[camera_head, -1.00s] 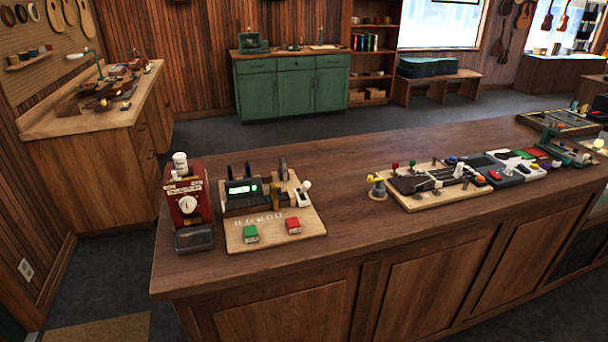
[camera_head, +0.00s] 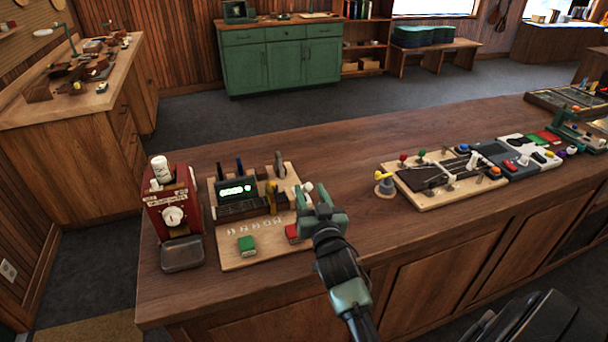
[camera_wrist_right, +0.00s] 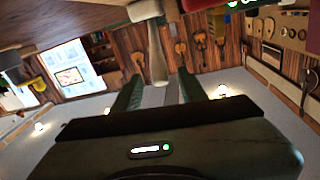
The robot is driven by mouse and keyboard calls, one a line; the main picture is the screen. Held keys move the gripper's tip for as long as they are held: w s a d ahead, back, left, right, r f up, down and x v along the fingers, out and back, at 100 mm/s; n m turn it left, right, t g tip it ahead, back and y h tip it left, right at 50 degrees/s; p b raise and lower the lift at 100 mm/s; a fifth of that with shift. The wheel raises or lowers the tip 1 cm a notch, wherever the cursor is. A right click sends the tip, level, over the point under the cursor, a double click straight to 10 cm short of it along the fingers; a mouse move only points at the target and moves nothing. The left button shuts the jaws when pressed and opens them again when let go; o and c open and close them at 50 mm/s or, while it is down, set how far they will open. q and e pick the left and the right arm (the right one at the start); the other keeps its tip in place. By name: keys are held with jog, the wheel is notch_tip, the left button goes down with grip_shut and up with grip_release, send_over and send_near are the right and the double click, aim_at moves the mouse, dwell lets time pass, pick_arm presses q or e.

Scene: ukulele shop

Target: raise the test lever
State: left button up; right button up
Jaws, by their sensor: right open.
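The test lever, white with a rounded end, stands at the right side of the wooden test board (camera_head: 238,262); its tip (camera_head: 308,188) shows just behind my right gripper (camera_head: 322,210) in the head view. In the right wrist view, which is upside down, the lever's pale stalk (camera_wrist_right: 157,50) reaches towards the gap between the fingertips (camera_wrist_right: 160,88). The fingers are apart, one on each side of its end, and I see no clear contact. My gripper hides the lever's base in the head view. My left gripper is not in view.
A red dial box (camera_head: 173,205) stands left.

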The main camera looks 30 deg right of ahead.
jog(key=x, duration=0.3)
jog(key=shift+r+p, duration=0.15)
jog(key=shift+p, duration=0.2)
jog(key=shift+x, duration=0.8)
jog(key=shift+w+d+f, duration=0.2)
jog(key=shift+w+f, duration=0.05)
jog(key=shift+w, duration=0.4)
jog(key=shift+s, duration=0.1)
jog(key=c, duration=0.9)
grip_shut()
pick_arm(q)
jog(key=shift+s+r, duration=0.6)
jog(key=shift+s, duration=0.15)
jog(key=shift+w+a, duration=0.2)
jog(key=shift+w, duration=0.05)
